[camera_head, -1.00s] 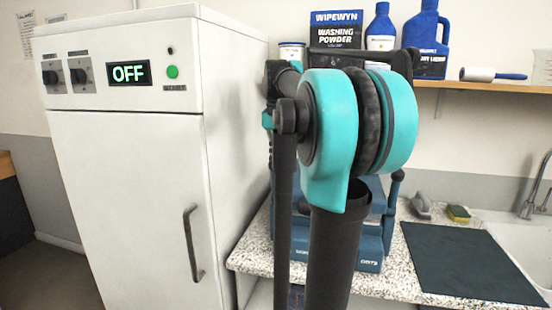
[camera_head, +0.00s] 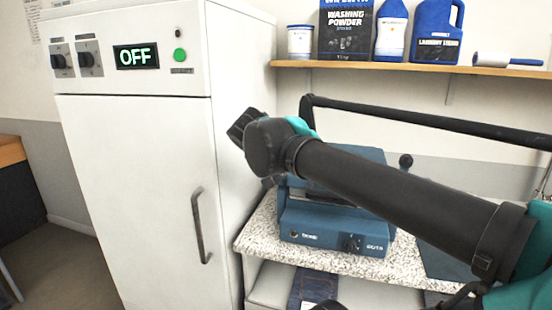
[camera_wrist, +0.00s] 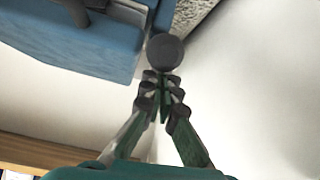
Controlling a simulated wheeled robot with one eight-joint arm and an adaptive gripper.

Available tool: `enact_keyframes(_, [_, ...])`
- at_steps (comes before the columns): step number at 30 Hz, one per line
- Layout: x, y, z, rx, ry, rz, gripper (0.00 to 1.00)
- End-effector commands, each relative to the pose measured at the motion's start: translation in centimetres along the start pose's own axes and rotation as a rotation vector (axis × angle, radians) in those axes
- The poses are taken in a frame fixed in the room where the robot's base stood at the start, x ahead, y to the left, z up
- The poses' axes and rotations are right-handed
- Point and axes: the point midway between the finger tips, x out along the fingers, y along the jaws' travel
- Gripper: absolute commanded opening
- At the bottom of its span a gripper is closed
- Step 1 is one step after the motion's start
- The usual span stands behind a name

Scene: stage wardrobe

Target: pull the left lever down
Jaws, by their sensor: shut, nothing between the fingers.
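A blue press-like machine (camera_head: 335,232) stands on the speckled counter, its upper part partly behind my arm. Its right lever ends in a dark ball knob (camera_head: 405,160), raised. The left lever is hidden or nearly hidden behind my arm in the head view. In the wrist view a dark round knob (camera_wrist: 165,50), which looks like the left lever's, sits just beyond the tips of my gripper (camera_wrist: 162,88), beside the blue machine (camera_wrist: 70,45). My gripper is shut and empty. I cannot tell whether its tips touch the knob.
A white cabinet (camera_head: 140,180) with an OFF display stands close on the left. A shelf (camera_head: 420,68) with washing powder (camera_head: 345,30) and bottles is above. A dark mat (camera_head: 440,262) lies on the counter at right. Folded denim (camera_head: 312,287) lies below the counter.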

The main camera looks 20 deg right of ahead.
Motion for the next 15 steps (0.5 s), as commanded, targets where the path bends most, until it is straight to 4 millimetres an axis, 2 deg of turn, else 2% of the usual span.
enact_keyframes(9, [0.2, -0.4, 3.0, -0.001, -0.003, 0.0, 0.0])
enact_keyframes(15, [0.4, -0.5, 4.3, 0.0, -0.004, 0.0, 0.0])
